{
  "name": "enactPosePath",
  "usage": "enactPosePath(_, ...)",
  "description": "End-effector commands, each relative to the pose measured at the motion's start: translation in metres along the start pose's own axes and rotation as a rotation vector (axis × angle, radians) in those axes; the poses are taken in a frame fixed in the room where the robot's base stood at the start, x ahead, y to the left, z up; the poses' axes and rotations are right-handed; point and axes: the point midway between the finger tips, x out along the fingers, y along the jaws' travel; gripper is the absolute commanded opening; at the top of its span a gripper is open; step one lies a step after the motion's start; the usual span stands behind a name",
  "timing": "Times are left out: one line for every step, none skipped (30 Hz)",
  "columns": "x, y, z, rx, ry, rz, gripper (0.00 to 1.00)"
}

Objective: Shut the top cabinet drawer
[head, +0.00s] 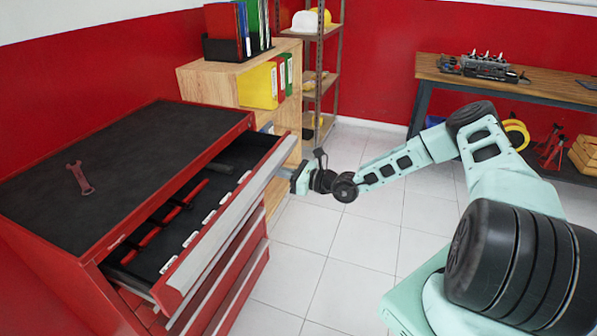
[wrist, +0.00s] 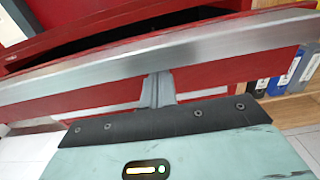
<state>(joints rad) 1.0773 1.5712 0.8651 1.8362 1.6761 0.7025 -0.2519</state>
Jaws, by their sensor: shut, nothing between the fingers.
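The top drawer (head: 222,229) of the red tool cabinet (head: 98,246) is pulled out, with its grey front edge facing my arm. Tools lie inside on a dark liner. My gripper (head: 290,174) is at the far end of the drawer front, at or very near it. In the wrist view the shut fingers (wrist: 158,88) point at the silver strip of the drawer front (wrist: 205,55) and seem to meet its lower edge. I cannot tell for sure whether they touch. The fingers hold nothing. The dark drawer opening shows behind the strip.
A red wrench (head: 78,178) lies on the black cabinet top. A wooden shelf (head: 205,84) with binders stands close behind the drawer's far end. A metal rack (head: 318,75) and a workbench (head: 520,87) stand farther back. The tiled floor (head: 345,262) in front is clear.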

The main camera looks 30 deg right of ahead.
Motion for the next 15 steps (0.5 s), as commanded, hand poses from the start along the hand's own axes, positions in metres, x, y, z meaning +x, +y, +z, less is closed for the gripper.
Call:
enactPosePath(0.016, 0.002, 0.002, 0.000, -0.002, 0.004, 0.00)
enactPosePath(0.024, 0.002, 0.002, -0.001, -0.001, 0.004, 0.00)
enactPosePath(0.035, 0.002, 0.001, -0.001, 0.000, 0.004, 0.00)
enactPosePath(0.043, 0.002, 0.001, -0.001, 0.000, 0.004, 0.00)
enactPosePath(0.051, 0.002, 0.001, -0.001, -0.001, 0.003, 0.00)
enactPosePath(0.062, 0.002, 0.001, -0.001, -0.001, 0.004, 0.00)
enactPosePath(0.069, 0.001, 0.001, -0.001, -0.001, 0.003, 0.00)
enactPosePath(0.076, 0.002, 0.000, -0.001, -0.001, 0.003, 0.00)
enactPosePath(0.086, 0.002, 0.000, -0.001, -0.001, 0.003, 0.00)
enactPosePath(0.092, 0.001, -0.001, -0.002, -0.001, 0.002, 0.00)
enactPosePath(0.099, 0.002, -0.001, -0.001, 0.000, 0.003, 0.00)
enactPosePath(0.106, 0.001, -0.001, -0.001, -0.001, 0.002, 0.00)
enactPosePath(0.112, 0.002, -0.001, -0.001, -0.001, 0.002, 0.00)
enactPosePath(0.117, 0.001, -0.001, -0.001, -0.001, 0.001, 0.00)
enactPosePath(0.123, 0.001, -0.001, -0.001, -0.001, 0.002, 0.00)
